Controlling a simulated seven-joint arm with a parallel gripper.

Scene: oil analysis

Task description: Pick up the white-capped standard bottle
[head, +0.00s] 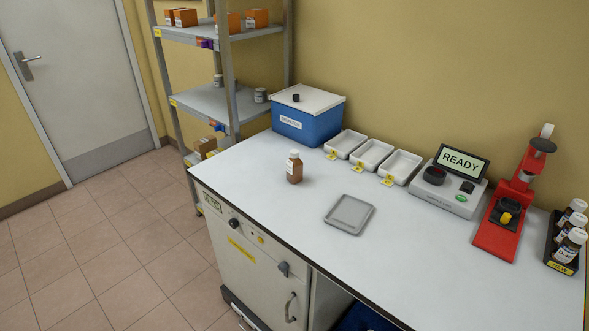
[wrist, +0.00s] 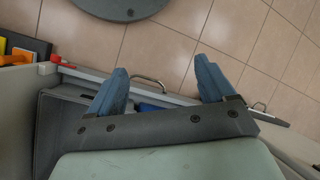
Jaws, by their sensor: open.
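A brown bottle with a white cap (head: 294,167) stands upright on the white bench top, left of the middle in the head view. Several more brown bottles with white caps (head: 570,236) sit in a black rack at the far right end of the bench. My gripper (wrist: 165,85) shows in the wrist view only. Its two blue fingers are spread apart with nothing between them. It points down past the bench's front edge, over the tiled floor. The bottles do not show in the wrist view.
A grey tray (head: 349,214) lies in front of the small white trays (head: 372,155). A blue box (head: 306,117) stands behind the bottle. A READY device (head: 449,187) and a red press (head: 509,205) stand to the right. Bare bench surrounds the bottle.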

